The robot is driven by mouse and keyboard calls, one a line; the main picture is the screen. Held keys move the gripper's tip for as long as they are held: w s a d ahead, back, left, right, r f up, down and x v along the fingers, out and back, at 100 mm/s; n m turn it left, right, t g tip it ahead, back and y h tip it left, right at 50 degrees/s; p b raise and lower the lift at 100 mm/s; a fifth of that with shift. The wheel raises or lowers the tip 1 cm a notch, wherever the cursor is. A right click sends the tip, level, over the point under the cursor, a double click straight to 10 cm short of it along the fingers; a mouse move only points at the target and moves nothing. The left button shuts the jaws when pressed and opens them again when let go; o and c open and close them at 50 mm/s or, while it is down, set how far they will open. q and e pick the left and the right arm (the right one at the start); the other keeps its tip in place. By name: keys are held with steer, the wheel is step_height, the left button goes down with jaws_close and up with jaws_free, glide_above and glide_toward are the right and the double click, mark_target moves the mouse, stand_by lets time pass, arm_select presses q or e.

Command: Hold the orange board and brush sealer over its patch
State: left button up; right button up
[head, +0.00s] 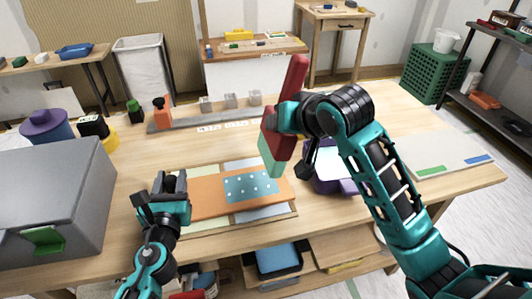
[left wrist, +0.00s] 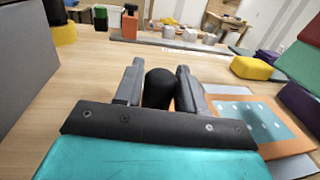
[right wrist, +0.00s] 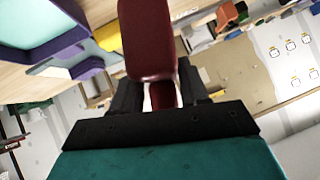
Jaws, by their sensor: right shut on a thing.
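The orange board (head: 210,196) lies flat on the workbench, with a teal, white-dotted patch (head: 240,187) on it. Both show at the right of the left wrist view, the board (left wrist: 291,134) and the patch (left wrist: 248,120). My left gripper (head: 172,186) is low at the board's left end. Its fingers stand either side of a black knob (left wrist: 158,88); whether they grip it is unclear. My right gripper (head: 281,118) is shut on the dark red handle (right wrist: 150,40) of a brush. The brush's teal tip (head: 270,158) hangs above the board's back right part, apparently clear of the patch.
A purple tray (head: 325,178) stands right of the board, partly behind my right arm. A grey box (head: 50,190) fills the bench's left side. A long grey rail (head: 180,122) with small blocks lies behind. A pale panel (head: 445,155) lies at the right.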

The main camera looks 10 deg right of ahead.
arm_select(q)
steer(key=o, duration=0.5)
steer(key=s, duration=0.4)
steer(key=s+a, duration=0.1)
steer(key=s, duration=0.7)
steer(key=shift+a, duration=0.35)
steer(key=shift+s, duration=0.1)
arm_select(e)
steer(key=shift+s, duration=0.1)
